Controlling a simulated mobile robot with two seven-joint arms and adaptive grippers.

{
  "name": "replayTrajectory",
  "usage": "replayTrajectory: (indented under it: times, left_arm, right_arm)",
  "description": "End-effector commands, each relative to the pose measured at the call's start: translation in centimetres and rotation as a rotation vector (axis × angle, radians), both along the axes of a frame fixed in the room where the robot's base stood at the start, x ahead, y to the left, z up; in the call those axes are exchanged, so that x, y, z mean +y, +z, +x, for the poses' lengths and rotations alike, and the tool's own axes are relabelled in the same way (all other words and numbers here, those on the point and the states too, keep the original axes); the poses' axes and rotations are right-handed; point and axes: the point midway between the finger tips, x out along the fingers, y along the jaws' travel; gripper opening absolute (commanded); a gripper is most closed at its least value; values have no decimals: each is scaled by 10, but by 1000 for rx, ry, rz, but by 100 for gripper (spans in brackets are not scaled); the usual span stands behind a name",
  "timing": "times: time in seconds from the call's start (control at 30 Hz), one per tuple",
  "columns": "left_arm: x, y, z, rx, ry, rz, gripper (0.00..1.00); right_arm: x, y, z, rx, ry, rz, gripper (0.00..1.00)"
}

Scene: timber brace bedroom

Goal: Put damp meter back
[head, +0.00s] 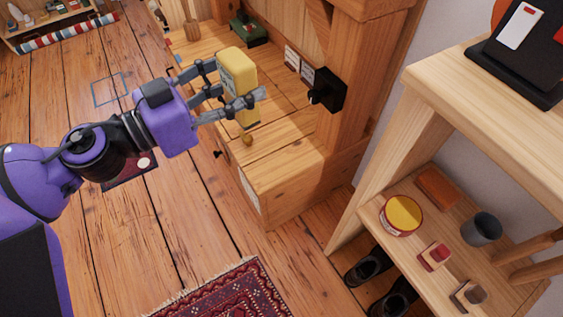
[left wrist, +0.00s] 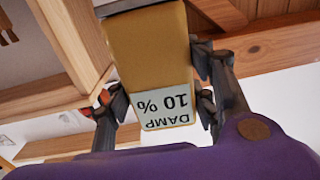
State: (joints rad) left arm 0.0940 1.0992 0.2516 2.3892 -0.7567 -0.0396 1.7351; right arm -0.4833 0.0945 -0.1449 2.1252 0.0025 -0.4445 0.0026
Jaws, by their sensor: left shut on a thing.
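The damp meter (head: 237,72) is a yellow block in the head view, held above the wooden bench. In the left wrist view the damp meter (left wrist: 150,52) shows a pale label reading "DAMP 10 %", upside down. My left gripper (head: 236,91) is shut on it, with one finger on either side. A black holder (head: 328,90) is fixed to the timber post, to the right of the meter and apart from it. My right gripper is not in view.
A shelf unit (head: 440,98) with a yellow-topped tin (head: 402,214) stands at right.

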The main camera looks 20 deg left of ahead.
Motion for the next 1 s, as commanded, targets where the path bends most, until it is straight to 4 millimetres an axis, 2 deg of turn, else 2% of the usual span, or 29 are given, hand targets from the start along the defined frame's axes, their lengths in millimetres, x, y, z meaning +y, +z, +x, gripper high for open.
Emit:
replayTrajectory:
  times: [0.1,0.27,0.43,0.73,1.0]
  left_arm:
    - [19,-7,25,-4,110,1,20]
    - [49,-21,54,-3,274,-3,20]
    - [83,-45,80,-1,481,-9,20]
    - [111,-91,100,4,735,-10,20]
    - [117,-149,106,7,970,-5,20]
  right_arm:
    - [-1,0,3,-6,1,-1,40]
    - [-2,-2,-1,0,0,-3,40]
    - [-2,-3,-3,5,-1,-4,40]
    - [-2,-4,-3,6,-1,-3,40]
    - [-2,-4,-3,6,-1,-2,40]
